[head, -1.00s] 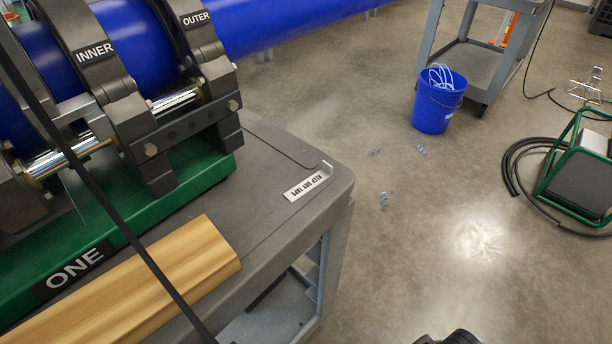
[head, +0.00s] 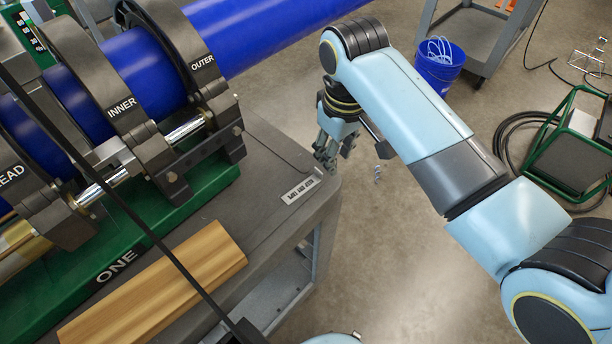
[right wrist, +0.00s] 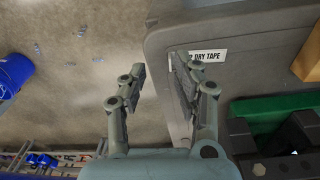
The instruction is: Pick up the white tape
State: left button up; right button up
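The white tape (head: 301,190) is a flat strip with dark lettering, lying at the corner of the grey cart top (head: 262,215). It also shows in the right wrist view (right wrist: 207,56), where one finger of my right gripper hides its left end. My right gripper (head: 331,158) is above the cart's corner, just beyond the tape in the head view. In the right wrist view my right gripper (right wrist: 155,78) has its fingers spread with nothing between them. One finger is over the cart edge beside the tape, the other over the floor. My left gripper is not in view.
A wooden block (head: 160,285) and a green machine base (head: 95,275) with dark clamps around a blue pipe (head: 255,30) occupy the cart's left. A blue bucket (head: 438,70) and a green-framed box (head: 565,150) stand on the floor. The cart top around the tape is clear.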

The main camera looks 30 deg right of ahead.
jog(key=w+a+r, duration=0.2)
jog(key=w+r, duration=0.1)
jog(key=w, duration=0.1)
send_over(316, 169)
jog(key=shift+n+g, duration=0.3)
jog(key=shift+g, duration=0.1)
jog(key=f, duration=0.4)
jog(key=shift+w+f, duration=0.2)
jog(key=shift+w, duration=0.15)
jog(key=f, duration=0.5)
jog(key=shift+s+f+p, duration=0.25)
jog(key=shift+f+p, duration=0.1)
jog(key=shift+p, duration=0.05)
jog(key=shift+c, duration=0.4)
grip_shut()
